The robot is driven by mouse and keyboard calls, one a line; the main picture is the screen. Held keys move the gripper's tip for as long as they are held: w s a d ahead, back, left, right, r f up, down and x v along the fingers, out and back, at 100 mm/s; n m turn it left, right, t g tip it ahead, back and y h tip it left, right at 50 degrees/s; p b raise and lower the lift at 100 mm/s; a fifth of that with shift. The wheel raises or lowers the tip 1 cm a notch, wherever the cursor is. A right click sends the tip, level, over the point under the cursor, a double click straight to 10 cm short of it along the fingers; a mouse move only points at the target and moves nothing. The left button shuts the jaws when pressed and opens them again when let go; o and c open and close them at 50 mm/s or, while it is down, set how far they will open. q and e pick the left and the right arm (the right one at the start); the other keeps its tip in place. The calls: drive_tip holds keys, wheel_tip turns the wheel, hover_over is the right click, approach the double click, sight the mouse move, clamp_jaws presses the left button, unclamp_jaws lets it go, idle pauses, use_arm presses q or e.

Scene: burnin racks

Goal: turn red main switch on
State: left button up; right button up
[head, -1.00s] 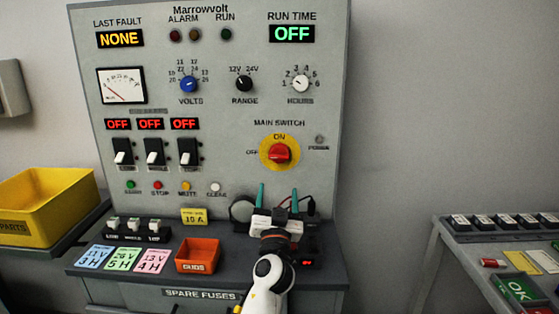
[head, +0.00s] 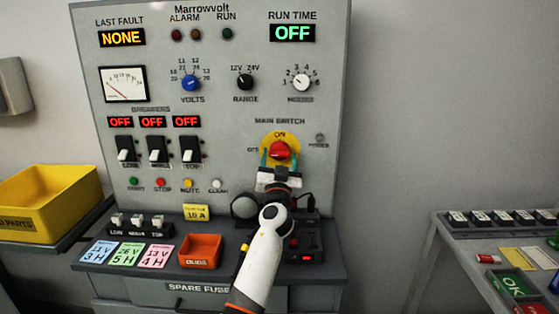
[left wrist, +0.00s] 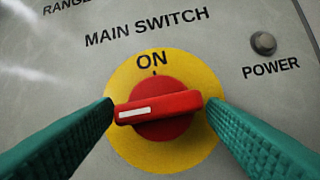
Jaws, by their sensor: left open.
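The red main switch (head: 279,150) is a rotary knob on a yellow round plate (left wrist: 155,152) on the panel. In the left wrist view its red handle (left wrist: 160,107) lies nearly level, with its white mark at the left end, away from the ON label above. In the head view OFF is printed left of the plate. My left gripper (head: 280,161) is open at the knob. Its green fingers stand at either end of the handle, very close to it; I cannot tell whether they touch. My right gripper is not in view.
A small POWER lamp (left wrist: 263,43) right of the switch looks dark. Breaker switches (head: 157,150) sit left on the panel. An orange bin (head: 200,251) and colored cards stand on the ledge below. A yellow bin (head: 50,203) is at far left.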

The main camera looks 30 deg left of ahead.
use_arm(q)
drive_tip(key=shift+c, duration=0.4)
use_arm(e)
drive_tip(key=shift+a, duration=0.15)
use_arm(q)
drive_tip(key=c, duration=0.7)
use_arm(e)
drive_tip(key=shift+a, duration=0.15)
